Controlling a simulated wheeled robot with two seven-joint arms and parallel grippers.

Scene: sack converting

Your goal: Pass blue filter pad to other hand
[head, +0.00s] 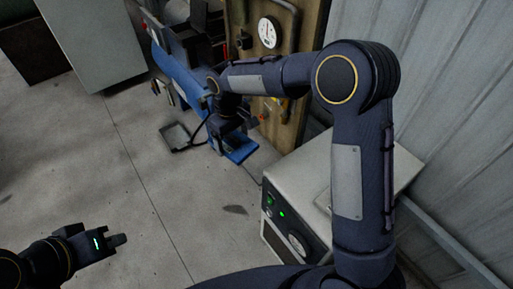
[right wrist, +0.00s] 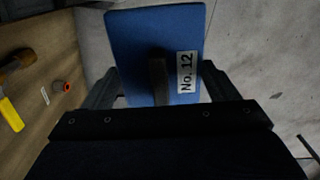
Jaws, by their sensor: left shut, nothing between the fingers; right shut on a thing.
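The blue filter pad (head: 241,152) is in my right gripper (head: 235,130), low in front of the wooden board in the head view. In the right wrist view the pad (right wrist: 150,30) is a flat blue slab with a white "No. 12" label and a dark upright piece at its middle. The right gripper (right wrist: 158,82) is shut on it, with a dark finger at each side; the exact contact is hard to see. My left gripper (head: 118,240) is shut and empty at the lower left, well apart from the pad.
A wooden board (head: 308,70) with a gauge (head: 268,32) stands behind my right arm. A pale cabinet (head: 285,190) with green lights stands at the right, beside a corrugated wall (head: 450,90). Concrete floor between the grippers is clear.

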